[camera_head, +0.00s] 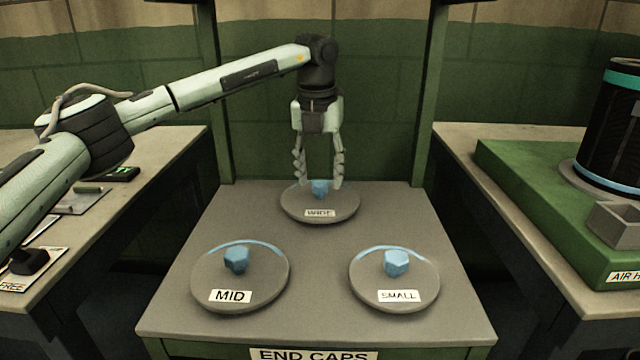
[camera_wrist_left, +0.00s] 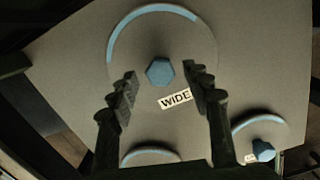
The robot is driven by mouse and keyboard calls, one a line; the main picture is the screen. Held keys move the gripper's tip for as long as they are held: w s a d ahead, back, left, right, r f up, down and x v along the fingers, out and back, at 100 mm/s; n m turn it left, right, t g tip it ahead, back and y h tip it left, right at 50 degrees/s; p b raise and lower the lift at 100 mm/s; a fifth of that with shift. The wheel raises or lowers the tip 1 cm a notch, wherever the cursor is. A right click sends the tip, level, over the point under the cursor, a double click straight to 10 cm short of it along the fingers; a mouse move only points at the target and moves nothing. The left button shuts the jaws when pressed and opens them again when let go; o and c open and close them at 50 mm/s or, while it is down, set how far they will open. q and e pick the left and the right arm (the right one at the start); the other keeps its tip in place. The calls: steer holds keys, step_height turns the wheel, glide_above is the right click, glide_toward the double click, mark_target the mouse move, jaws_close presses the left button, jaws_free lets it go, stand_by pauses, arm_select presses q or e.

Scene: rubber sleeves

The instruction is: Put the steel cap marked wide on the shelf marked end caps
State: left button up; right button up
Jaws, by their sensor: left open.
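The steel cap marked WIDE (camera_head: 319,209) is a grey disc with a blue hexagonal knob, lying at the back of the shelf marked END CAPS (camera_head: 318,330). It also shows in the left wrist view (camera_wrist_left: 135,80), with a blue arc on its rim. My left gripper (camera_head: 319,180) points down over this cap, its open fingers on either side of the knob. In the left wrist view the knob (camera_wrist_left: 160,71) is between and beyond the fingertips, apart from both. The right gripper is not in view.
The cap marked MID (camera_head: 262,281) lies front left on the same shelf, and the cap marked SMALL (camera_head: 372,287) front right. A side table with a green block (camera_head: 520,190), a black cylinder (camera_head: 608,140) and a grey box (camera_head: 617,232) stands at right.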

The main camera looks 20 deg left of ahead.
mark_target(319, 185)
arm_select(q)
steer(key=shift+s+r, duration=0.15)
steer(key=shift+r, duration=1.1)
steer(key=shift+s+r, duration=0.15)
steer(key=shift+r, duration=1.1)
